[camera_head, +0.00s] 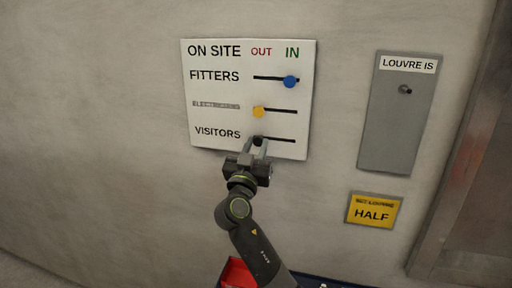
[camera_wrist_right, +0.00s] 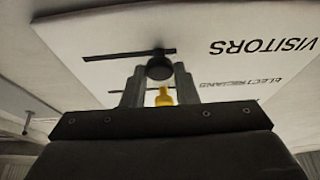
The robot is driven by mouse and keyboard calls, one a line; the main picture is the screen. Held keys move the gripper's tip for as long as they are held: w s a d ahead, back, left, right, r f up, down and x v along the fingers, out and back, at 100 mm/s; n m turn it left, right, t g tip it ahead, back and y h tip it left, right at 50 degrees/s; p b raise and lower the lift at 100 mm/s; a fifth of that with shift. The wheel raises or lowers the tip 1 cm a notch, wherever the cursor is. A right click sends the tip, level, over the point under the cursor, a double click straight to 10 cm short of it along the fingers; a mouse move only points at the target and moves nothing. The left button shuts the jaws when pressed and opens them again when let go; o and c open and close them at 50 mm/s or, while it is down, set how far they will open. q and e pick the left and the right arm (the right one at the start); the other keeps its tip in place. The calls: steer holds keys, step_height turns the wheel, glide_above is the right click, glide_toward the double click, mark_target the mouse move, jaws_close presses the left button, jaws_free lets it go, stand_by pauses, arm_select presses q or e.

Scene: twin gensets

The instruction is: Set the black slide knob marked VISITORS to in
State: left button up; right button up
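The white ON SITE board (camera_head: 215,127) is on the wall in the head view, with OUT and IN columns. The black VISITORS knob (camera_head: 258,139) is at the left, OUT end of its slot (camera_head: 282,140). My right gripper (camera_head: 258,146) reaches up to this knob from below. In the right wrist view the black knob (camera_wrist_right: 159,68) shows between the two fingertips of my right gripper (camera_wrist_right: 158,76), which look spread on either side of it. Whether they touch it, I cannot tell. My left gripper is not in view.
On the board, the blue FITTERS knob (camera_head: 290,82) is at the IN end and the yellow knob (camera_head: 258,112) at the OUT end. A grey LOUVRE IS panel (camera_head: 390,140) and a yellow HALF sign (camera_head: 374,211) are at the right. A red object (camera_head: 236,273) is low down.

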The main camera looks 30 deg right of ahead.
jaws_close()
steer(key=s+d, duration=0.2)
steer(key=s, duration=0.1)
steer(key=s+d+b, duration=0.1)
steer(key=s+d, duration=0.2)
steer(key=shift+w, duration=0.1)
steer(key=shift+o, duration=2)
jaws_free()
steer(key=o, duration=0.4)
steer(key=shift+s+d, duration=0.15)
steer(key=shift+s, duration=0.05)
steer(key=shift+o, duration=0.2)
